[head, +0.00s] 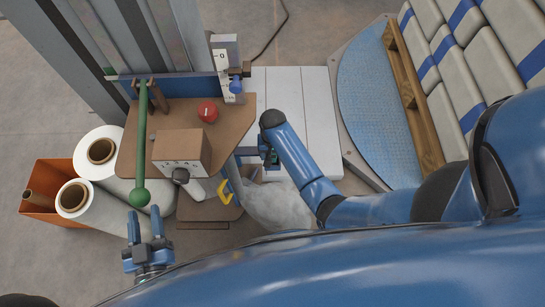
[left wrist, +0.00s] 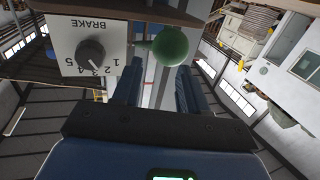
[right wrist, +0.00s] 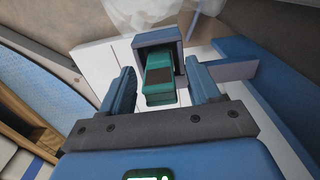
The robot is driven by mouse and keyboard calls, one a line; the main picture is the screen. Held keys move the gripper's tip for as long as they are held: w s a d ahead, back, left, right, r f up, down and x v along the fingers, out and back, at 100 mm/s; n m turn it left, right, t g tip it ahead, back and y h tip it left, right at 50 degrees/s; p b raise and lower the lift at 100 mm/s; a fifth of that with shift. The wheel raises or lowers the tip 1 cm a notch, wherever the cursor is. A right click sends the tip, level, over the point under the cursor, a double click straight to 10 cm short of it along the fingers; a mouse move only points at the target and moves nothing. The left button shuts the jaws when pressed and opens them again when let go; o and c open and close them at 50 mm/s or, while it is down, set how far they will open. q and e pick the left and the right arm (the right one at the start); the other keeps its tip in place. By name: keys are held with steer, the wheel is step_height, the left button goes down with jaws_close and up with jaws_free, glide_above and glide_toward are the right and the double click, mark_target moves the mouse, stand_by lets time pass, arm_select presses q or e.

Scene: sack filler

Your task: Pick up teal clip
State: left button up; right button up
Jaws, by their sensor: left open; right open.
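The teal clip (right wrist: 159,80) sits in a small blue-grey square holder (right wrist: 158,43) in the right wrist view, with a dark patch on its near face. My right gripper (right wrist: 164,88) is open, with its two fingers on either side of the clip and a gap showing at each side. In the head view the right gripper is mostly hidden under my arm, and a bit of the clip (head: 274,156) shows beside it. My left gripper (head: 146,223) is open and empty, just below the green ball knob (head: 139,197) of a long lever.
A brown bench (head: 236,125) carries a red knob (head: 208,111) and a brown box (head: 182,150). A yellow handle (head: 225,192) and a clear bag (head: 277,205) are near the right gripper. White rolls (head: 97,207) lie at left. Stacked sacks (head: 460,75) stand at right.

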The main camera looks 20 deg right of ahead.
steer(key=c, duration=1)
steer(key=shift+c, duration=0.2)
steer(key=shift+r, duration=0.15)
